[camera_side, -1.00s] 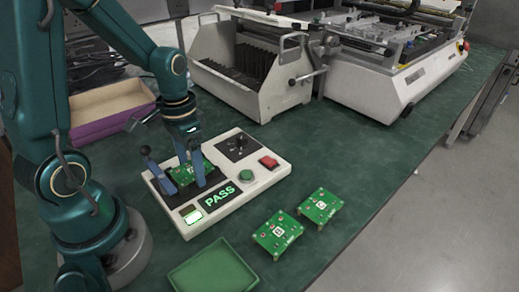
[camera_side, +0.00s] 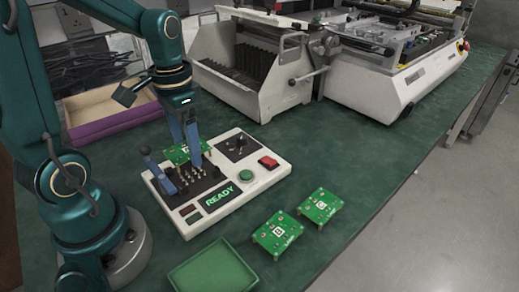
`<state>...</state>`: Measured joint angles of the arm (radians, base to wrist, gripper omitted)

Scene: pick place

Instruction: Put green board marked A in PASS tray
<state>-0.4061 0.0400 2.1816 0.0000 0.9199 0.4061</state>
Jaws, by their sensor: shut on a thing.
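My gripper (camera_side: 191,141) is shut on a green board (camera_side: 178,156), its blue fingers on either side. The board is held just above the dark bed of the white test fixture (camera_side: 265,178), and gold pins show below it. The board's marking is mostly hidden by the fingers. An empty green tray (camera_side: 212,266) lies at the front of the bench. A purple-sided box (camera_side: 118,125) with a tan inside stands at the left behind my arm. No PASS label is readable on either.
Two other green boards, one marked B (camera_side: 278,232) and one marked C (camera_side: 320,206), lie right of the fixture. The fixture has a raised blue lever (camera_side: 163,180) and its display (camera_side: 217,198) reads READY. White machines stand at the back.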

